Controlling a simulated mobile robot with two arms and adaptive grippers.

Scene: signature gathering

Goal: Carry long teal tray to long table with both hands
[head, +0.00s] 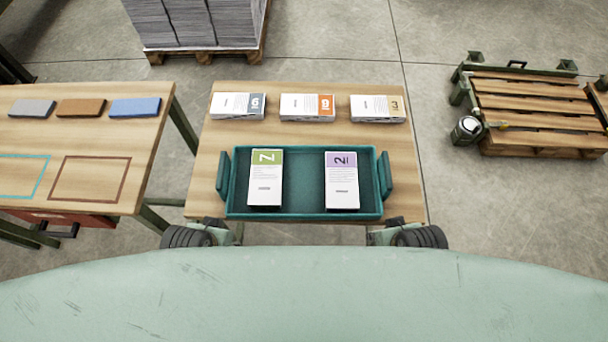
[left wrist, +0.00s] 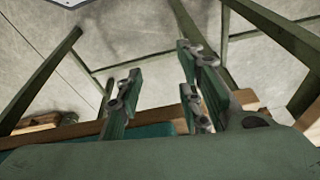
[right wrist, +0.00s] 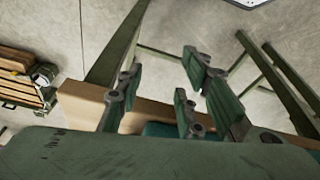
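The long teal tray (head: 305,213) lies on a wooden table in the middle of the head view, with an upright handle at each short end. It holds a green-marked paper stack (head: 265,180) and a purple-marked paper stack (head: 342,182). My left gripper (head: 211,222) and right gripper (head: 393,222) are at the table's front edge, below the tray's front corners and apart from the handles. The left wrist view shows the left gripper (left wrist: 157,95) open and empty. The right wrist view shows the right gripper (right wrist: 158,92) open and empty. I cannot tell which table is the long one.
Three more paper stacks (head: 307,106) line the table's (head: 408,190) back. A second table (head: 120,145) at left carries coloured blocks and outlined rectangles. A wooden pallet (head: 535,115) stands at right, and a loaded pallet (head: 205,50) behind.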

